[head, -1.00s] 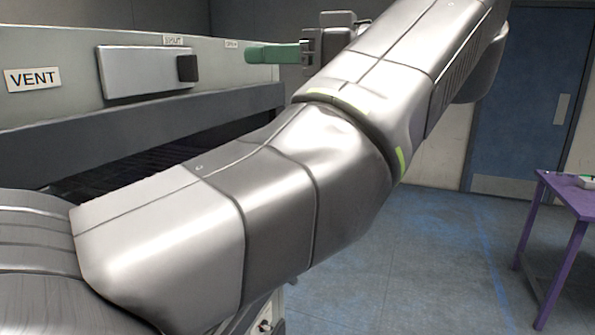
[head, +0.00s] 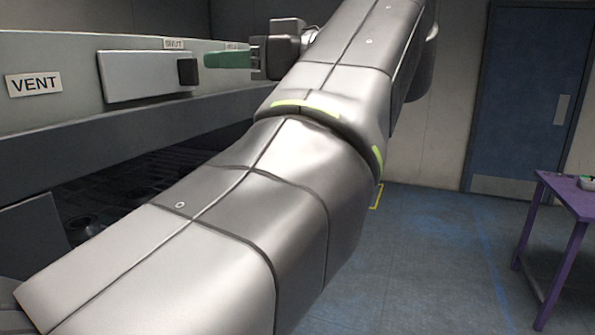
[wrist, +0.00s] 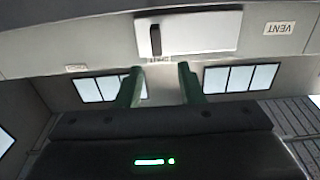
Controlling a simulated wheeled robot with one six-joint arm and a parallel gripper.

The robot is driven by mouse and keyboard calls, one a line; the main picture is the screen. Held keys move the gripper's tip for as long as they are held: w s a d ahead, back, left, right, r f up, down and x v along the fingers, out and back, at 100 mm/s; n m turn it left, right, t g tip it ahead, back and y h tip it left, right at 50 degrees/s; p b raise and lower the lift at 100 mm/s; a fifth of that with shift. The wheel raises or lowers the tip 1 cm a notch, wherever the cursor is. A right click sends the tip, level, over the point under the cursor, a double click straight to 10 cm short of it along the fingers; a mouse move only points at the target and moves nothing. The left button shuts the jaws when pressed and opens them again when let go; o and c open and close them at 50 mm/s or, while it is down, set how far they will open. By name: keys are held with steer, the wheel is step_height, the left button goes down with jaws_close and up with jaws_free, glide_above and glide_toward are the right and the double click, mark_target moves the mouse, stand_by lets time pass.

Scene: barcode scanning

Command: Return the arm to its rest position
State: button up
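My gripper (head: 228,60) is at the upper middle of the head view, its green fingers pointing left toward the vent panel's far end. In the wrist view my gripper (wrist: 161,68) shows two green fingers apart with nothing between them, so it is open and empty. My silver arm (head: 290,190) stretches across the middle of the head view and hides much of what is behind it.
A grey panel with a VENT label (head: 33,83) and a metal plate (head: 140,76) with a black handle (head: 188,72) is at left. A purple table (head: 570,195) is at right, before a blue door (head: 525,100). Blue floor (head: 430,260) lies clear between.

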mark_target(197, 59)
steer(key=shift+p+x, duration=0.6)
steer(key=shift+x, duration=2.85)
steer(key=shift+w+d+r+p, duration=0.15)
steer(key=shift+w+d+p, duration=0.1)
steer(key=shift+w+p, duration=0.15)
steer(key=shift+w+d, duration=0.2)
steer(key=shift+w, duration=0.25)
steer(key=shift+f, duration=0.25)
